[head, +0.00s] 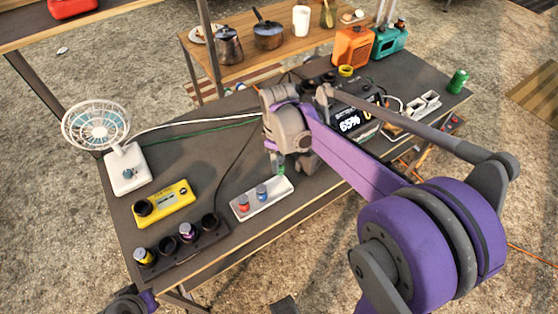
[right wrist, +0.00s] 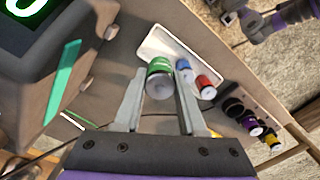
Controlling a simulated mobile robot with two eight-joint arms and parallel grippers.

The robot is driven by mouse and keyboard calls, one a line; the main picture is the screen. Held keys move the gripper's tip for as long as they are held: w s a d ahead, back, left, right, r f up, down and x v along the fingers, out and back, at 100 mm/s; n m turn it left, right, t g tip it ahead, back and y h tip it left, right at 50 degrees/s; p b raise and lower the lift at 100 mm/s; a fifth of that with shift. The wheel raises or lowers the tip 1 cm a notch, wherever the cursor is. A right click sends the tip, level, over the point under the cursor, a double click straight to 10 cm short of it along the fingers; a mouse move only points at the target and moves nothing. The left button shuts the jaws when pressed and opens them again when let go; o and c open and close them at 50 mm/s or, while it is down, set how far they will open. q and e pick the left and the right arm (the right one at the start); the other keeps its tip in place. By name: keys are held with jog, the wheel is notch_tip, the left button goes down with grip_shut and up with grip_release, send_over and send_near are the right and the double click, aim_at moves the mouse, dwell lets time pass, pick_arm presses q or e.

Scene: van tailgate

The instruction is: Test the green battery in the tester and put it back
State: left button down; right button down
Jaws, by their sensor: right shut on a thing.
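My right gripper (head: 281,166) is shut on the green battery (head: 281,170), which hangs at the far right end of the white tray (head: 246,212). In the right wrist view the green battery (right wrist: 159,80) sits between the two fingers, overlapping the tray (right wrist: 160,42); I cannot tell whether they touch. A red battery (head: 243,203) and a blue battery (head: 261,193) stand in the tray. The yellow tester (head: 172,201), with a dark round socket, lies left of the tray. My left arm shows at the bottom left edge; its jaws are unclear (head: 130,303).
A black holder (head: 205,238) with yellow-topped and purple batteries and empty sockets stands near the front edge. A fan (head: 126,172) is at the left. A dark power station with a lit display (head: 350,122) stands right of my gripper. Cables cross the table's middle.

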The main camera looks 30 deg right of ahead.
jog(key=w+a+p, duration=0.1)
jog(key=w+a, duration=0.3)
jog(key=a, duration=0.9)
jog(key=w+a+p, duration=0.1)
jog(key=w+a, duration=0.3)
jog(key=a, duration=1)
jog(key=w+a+p, duration=0.1)
jog(key=w+a, duration=0.3)
jog(key=a, duration=0.9)
jog(key=shift+w+a+p, duration=0.15)
jog(key=shift+a+p, duration=0.2)
jog(key=shift+f, duration=0.15)
jog(key=shift+f+b, duration=1.05)
jog(key=shift+f, duration=1.05)
jog(key=shift+f, duration=0.15)
jog(key=shift+f+b, duration=0.85)
jog(key=shift+f, duration=0.5)
